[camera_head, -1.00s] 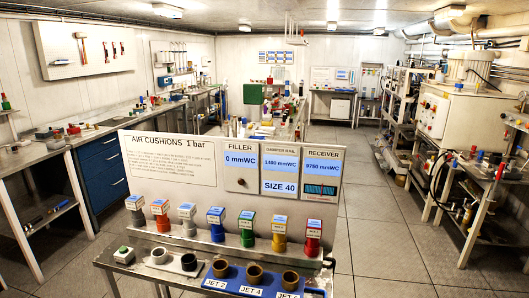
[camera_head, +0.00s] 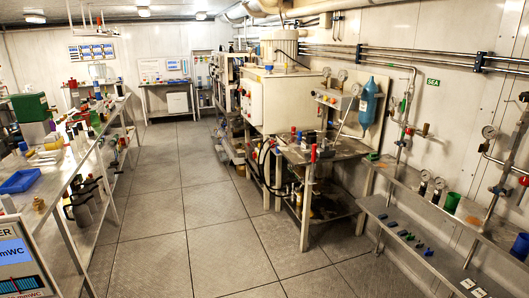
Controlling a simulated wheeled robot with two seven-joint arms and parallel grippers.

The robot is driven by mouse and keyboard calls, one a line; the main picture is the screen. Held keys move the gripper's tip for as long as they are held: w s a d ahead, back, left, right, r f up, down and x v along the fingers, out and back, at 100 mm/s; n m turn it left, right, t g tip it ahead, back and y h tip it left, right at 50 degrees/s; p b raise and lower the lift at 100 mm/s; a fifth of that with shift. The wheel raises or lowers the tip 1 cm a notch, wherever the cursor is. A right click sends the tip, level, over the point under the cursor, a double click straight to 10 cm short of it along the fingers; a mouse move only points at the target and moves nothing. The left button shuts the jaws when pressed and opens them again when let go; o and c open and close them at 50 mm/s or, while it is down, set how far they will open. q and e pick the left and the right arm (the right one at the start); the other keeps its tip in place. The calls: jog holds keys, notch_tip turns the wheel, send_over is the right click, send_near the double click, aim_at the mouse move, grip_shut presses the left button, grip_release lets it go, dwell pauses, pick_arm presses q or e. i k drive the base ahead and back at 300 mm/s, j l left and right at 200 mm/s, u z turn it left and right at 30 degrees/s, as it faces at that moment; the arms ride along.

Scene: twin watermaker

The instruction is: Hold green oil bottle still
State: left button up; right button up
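Neither of my grippers is in view. I cannot pick out a green oil bottle for certain. A small green cup-like container (camera_head: 452,202) stands on the grey ledge along the right wall.
The long bench (camera_head: 62,203) runs along the left, with a blue tray (camera_head: 20,181) and a green box (camera_head: 29,107). A metal work table (camera_head: 325,150) stands at centre right, below a blue vessel (camera_head: 368,102). The tiled floor (camera_head: 180,210) between them is clear.

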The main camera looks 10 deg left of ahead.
aim_at(94, 118)
jog(key=i+l+u, duration=0.15)
jog(key=i, duration=0.35)
jog(key=i+l+u, duration=0.15)
jog(key=i, duration=0.35)
jog(key=i+l+u, duration=0.1)
jog(key=i, duration=0.4)
jog(key=i+l+u, duration=0.1)
jog(key=i+u, duration=0.35)
jog(key=i, duration=2.35)
jog(key=i+u, duration=0.1)
jog(key=i, duration=2.15)
jog(key=i+u, duration=0.45)
jog(key=i+l+u, duration=0.25)
jog(key=i+u, duration=0.2)
jog(key=i+l+u, duration=0.5)
jog(key=i+j, duration=0.05)
